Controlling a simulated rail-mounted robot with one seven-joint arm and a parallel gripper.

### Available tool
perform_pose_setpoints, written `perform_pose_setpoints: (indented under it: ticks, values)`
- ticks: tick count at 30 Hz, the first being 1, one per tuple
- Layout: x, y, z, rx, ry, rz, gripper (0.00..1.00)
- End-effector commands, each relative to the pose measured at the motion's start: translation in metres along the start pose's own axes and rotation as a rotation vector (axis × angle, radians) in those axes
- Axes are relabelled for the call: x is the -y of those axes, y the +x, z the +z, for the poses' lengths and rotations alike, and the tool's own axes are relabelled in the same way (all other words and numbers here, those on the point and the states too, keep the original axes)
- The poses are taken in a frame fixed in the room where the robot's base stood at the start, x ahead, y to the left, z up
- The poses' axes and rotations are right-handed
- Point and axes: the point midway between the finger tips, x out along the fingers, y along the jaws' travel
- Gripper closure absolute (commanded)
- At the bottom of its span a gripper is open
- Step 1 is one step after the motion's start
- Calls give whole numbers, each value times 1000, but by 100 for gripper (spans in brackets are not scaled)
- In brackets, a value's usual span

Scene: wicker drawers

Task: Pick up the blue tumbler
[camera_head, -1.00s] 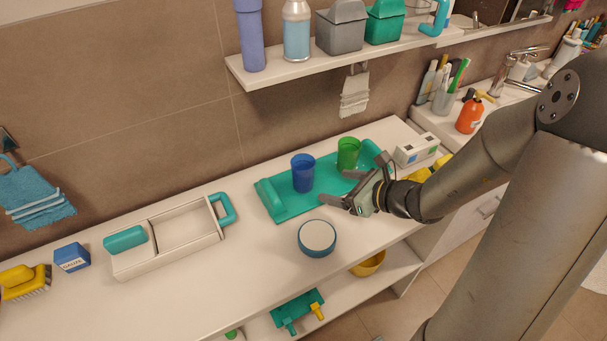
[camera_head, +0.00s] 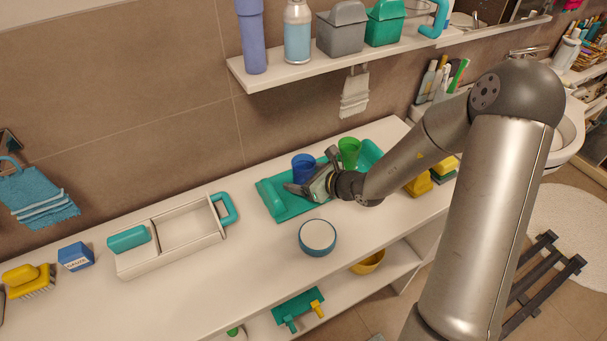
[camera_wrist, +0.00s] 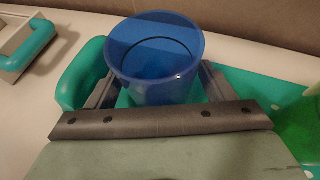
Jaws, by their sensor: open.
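The blue tumbler (camera_head: 303,166) stands upright on the green tray (camera_head: 272,200) on the counter. My gripper (camera_head: 310,174) is at the tumbler, and its front hides the tumbler's lower part in the head view. In the wrist view the tumbler (camera_wrist: 155,62) stands between the two fingers of my open gripper (camera_wrist: 155,88), one finger on each side. I cannot tell whether the fingers touch it.
A green cup (camera_head: 349,152) stands on the tray just right of my gripper. A blue-rimmed bowl (camera_head: 317,237) is in front of the tray. A white caddy (camera_head: 180,233) is to the left. A wall shelf (camera_head: 340,58) hangs above and behind.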

Motion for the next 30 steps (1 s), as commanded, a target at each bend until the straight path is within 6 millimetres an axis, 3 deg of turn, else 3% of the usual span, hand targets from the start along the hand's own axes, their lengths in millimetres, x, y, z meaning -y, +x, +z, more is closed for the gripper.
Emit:
perform_pose_setpoints:
  ticks: [5,10,11,23,30]
  values:
    - [0,0,0,0,0,0,24]
    - [0,0,0,0,0,0,68]
    - [0,0,0,0,0,0,73]
    - [0,-2,5,1,-1,-1,73]
    - [5,-22,34,2,-5,-6,73]
